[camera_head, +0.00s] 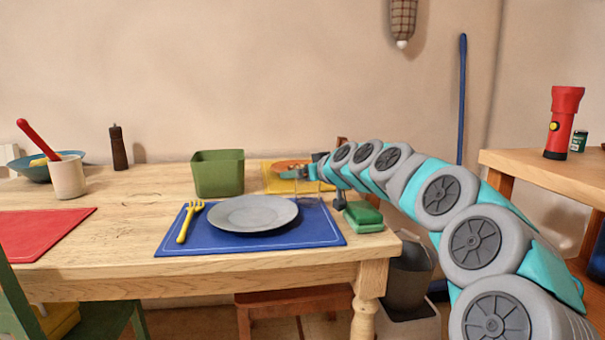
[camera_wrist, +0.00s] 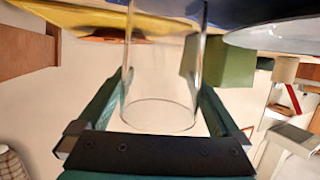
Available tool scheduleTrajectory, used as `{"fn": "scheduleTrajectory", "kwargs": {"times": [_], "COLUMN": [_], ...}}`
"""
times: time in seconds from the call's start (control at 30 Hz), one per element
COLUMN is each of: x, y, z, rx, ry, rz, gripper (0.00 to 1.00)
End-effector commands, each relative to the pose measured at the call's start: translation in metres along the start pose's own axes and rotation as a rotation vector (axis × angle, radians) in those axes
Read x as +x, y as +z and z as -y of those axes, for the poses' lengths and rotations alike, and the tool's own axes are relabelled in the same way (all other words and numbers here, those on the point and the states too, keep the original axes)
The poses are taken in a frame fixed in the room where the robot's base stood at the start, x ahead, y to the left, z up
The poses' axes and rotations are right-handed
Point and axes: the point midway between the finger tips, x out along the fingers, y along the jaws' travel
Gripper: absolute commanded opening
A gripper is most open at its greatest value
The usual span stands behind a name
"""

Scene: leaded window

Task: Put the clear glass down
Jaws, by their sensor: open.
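The clear glass (camera_head: 309,193) stands upright on the blue placemat (camera_head: 219,240), at its back right, just right of the grey plate (camera_head: 253,212). In the wrist view, which is upside down, the clear glass (camera_wrist: 161,75) is between the two fingers of my gripper (camera_wrist: 163,85). The fingers are apart, one on each side of the glass. The gripper also shows at the end of my arm in the head view (camera_head: 314,172). The exact gap between glass and fingers is hard to judge.
A yellow fork (camera_head: 189,221) lies left of the plate. A green bin (camera_head: 218,175) stands behind it. A green box-like item (camera_head: 363,217) is right of the mat, near the table's right edge.

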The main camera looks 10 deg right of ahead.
Motion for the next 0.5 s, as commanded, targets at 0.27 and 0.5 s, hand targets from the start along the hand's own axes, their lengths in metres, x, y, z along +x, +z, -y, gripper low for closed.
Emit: {"fn": "scheduleTrajectory", "kwargs": {"times": [0.27, 0.5], "x": [-0.024, -0.067], "y": [-0.004, -0.004], "z": [-0.001, -0.001], "rx": [0.000, 0.000], "ry": [0.001, 0.002], "rz": [-0.004, -0.005], "gripper": [1.00, 1.00]}}
